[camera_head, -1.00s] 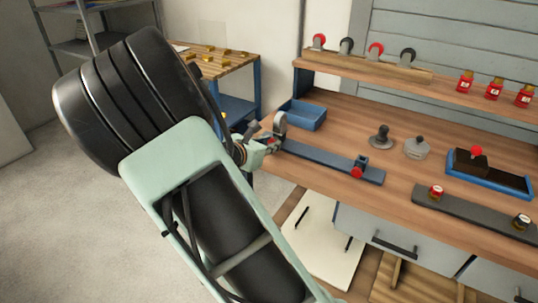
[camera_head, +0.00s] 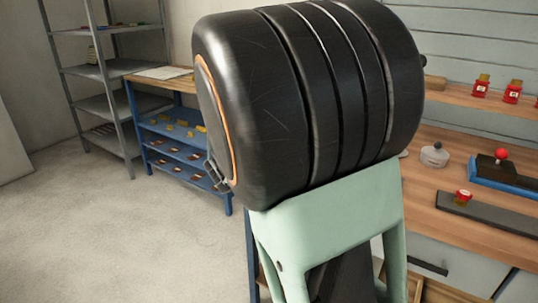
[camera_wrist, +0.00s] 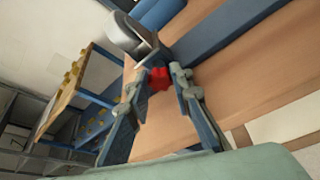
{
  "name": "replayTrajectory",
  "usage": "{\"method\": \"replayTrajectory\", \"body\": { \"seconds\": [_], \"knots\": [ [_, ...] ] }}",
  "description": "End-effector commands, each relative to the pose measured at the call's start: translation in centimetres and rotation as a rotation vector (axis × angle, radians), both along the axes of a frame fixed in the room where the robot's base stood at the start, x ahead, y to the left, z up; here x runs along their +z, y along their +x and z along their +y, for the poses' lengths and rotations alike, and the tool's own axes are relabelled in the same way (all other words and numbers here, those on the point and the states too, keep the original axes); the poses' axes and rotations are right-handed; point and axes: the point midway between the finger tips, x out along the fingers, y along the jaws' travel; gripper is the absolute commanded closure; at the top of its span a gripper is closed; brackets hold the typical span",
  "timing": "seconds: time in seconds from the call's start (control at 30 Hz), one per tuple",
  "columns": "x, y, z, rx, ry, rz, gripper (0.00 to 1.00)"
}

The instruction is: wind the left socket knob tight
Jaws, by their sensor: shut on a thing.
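The red left socket knob (camera_wrist: 160,82) shows in the wrist view between the fingertips of my gripper (camera_wrist: 160,75). The fingers are closed on the knob from both sides. Beside it stands a rounded light-metal part (camera_wrist: 124,35) at the end of a long blue bar (camera_wrist: 222,32) on the wooden bench. The fingers hide part of the knob, and how far it is wound in cannot be told. In the head view my arm covers the gripper, the knob and the bar.
Red bottles (camera_head: 481,87) stand on the shelf above. A blue side table (camera_head: 185,150) stands at left.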

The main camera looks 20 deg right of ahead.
Motion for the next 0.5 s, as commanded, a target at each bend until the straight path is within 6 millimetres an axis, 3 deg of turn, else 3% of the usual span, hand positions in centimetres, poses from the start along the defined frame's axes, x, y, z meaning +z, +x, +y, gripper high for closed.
{"method": "replayTrajectory", "body": {
  "seconds": [0.43,0.47,0.5],
  "knots": [
    [-0.07,-0.04,0.06,0.001,0.005,-0.003,1.00],
    [-0.08,-0.04,0.07,0.001,0.005,-0.003,0.77],
    [-0.07,-0.02,0.06,0.001,0.005,-0.003,0.72]
  ]
}}
